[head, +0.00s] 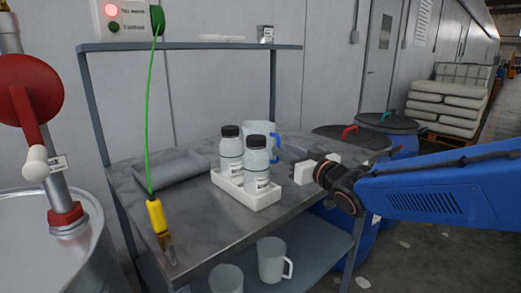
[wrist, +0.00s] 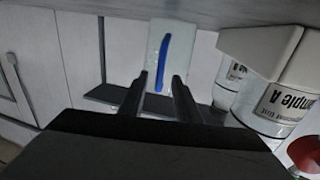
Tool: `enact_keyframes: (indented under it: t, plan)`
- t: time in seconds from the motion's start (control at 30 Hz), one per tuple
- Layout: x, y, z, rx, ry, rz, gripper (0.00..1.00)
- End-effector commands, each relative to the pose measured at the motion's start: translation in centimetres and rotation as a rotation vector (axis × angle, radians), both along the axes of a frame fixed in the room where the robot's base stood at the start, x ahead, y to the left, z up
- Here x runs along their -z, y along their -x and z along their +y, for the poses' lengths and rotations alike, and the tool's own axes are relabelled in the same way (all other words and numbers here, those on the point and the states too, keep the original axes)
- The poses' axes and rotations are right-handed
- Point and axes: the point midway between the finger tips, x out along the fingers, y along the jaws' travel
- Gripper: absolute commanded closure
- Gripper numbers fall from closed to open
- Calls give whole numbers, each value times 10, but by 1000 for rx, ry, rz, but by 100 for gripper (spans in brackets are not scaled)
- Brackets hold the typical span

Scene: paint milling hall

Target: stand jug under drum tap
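The jug (head: 259,130) is pale and translucent with a blue handle and stands on the bench behind two bottles, which partly hide it in the head view. In the wrist view, tilted by the camera, the jug (wrist: 175,32) shows its blue handle facing me. My gripper (head: 284,149) is beside the handle, on the jug's right. In the wrist view my gripper (wrist: 160,78) is open, with the handle lined up between its two fingers. I cannot tell whether the fingers reach around it. No drum tap can be made out clearly.
A white holder (head: 246,195) with two labelled bottles stands close in front of the jug. A grey tray (head: 172,169) lies at the bench's left. Two more jugs (head: 271,260) stand on the lower shelf. A steel drum (head: 25,235) is left; blue drums (head: 405,144) stand right.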

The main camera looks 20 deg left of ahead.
Motion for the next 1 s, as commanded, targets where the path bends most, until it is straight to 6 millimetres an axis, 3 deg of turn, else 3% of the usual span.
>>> enact_keyframes:
  t: [0.17, 0.4, 0.43, 0.53, 0.57, 1.0]
  plan:
    - [0, -12, 18, 0, 1, 0, 70]
    - [0, -14, 20, 1, 1, -1, 70]
    - [0, -14, 20, 1, 1, -1, 72]
    - [0, -14, 20, 1, 1, -1, 96]
    - [0, -13, 19, 1, 1, -1, 100]
    - [-9, -13, 20, 0, 0, -1, 100]
